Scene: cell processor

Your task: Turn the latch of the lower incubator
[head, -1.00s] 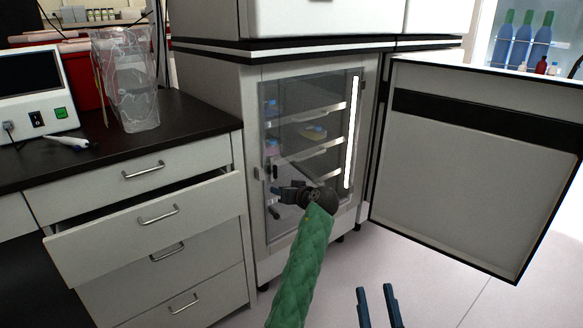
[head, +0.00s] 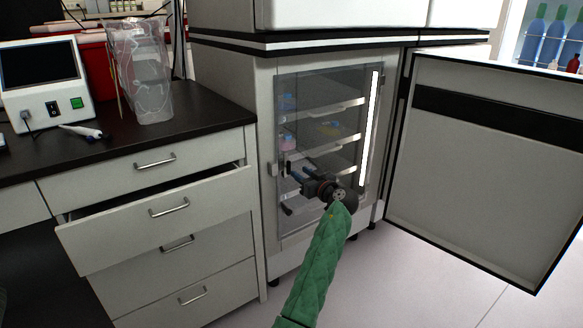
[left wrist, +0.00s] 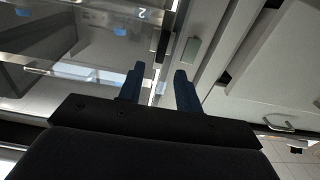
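The lower incubator (head: 264,190) stands with its solid outer door swung open to the right. Its clear inner door (head: 318,88) is shut, with shelves and small items behind it. The latch (head: 287,169) is a small dark handle at the inner door's left edge, beside a pale plate on the frame. My left gripper (head: 296,188) is in front of the door, just below the latch. In the left wrist view its two dark blue fingers (left wrist: 159,76) are apart, with the dark latch (left wrist: 164,42) just beyond the gap. Contact cannot be told. My right gripper is out of view.
The open outer door (head: 480,165) blocks the right side. A drawer (head: 160,215) sticks out from the counter on the left. On the counter top (head: 210,112) are a clear container (head: 145,80) and a device with a screen (head: 45,80). The floor in front is clear.

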